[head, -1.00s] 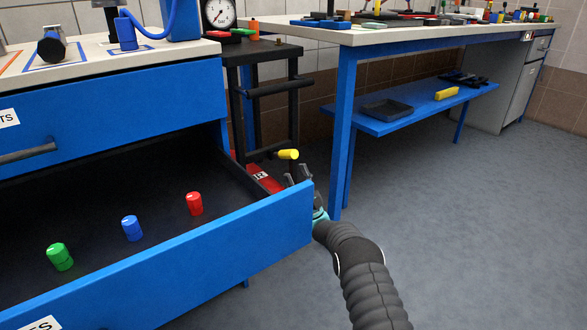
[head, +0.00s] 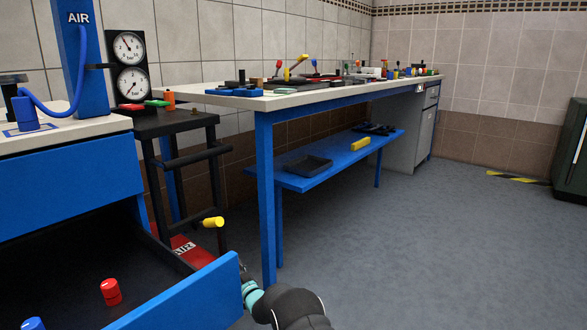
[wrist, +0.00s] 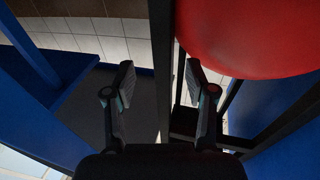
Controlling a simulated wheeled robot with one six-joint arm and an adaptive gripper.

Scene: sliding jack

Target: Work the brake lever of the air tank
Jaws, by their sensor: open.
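The red air tank (head: 182,247) lies low beside the black cart, its lettering partly cut off by the open drawer. The brake lever's yellow handle (head: 213,222) stands out just above the tank's right end. My gripper is mostly hidden behind the drawer's right corner in the head view, low and to the right of the handle. In the wrist view my gripper (wrist: 160,82) is open, its two fingers apart with nothing held. The red tank (wrist: 250,38) fills the upper right there, close to the right finger. I cannot make out the yellow handle in that view.
An open blue drawer (head: 190,297) stands between me and the tank. The black cart (head: 178,124) is behind it. A workbench (head: 262,150) with blue legs and a lower shelf (head: 335,160) is to the right.

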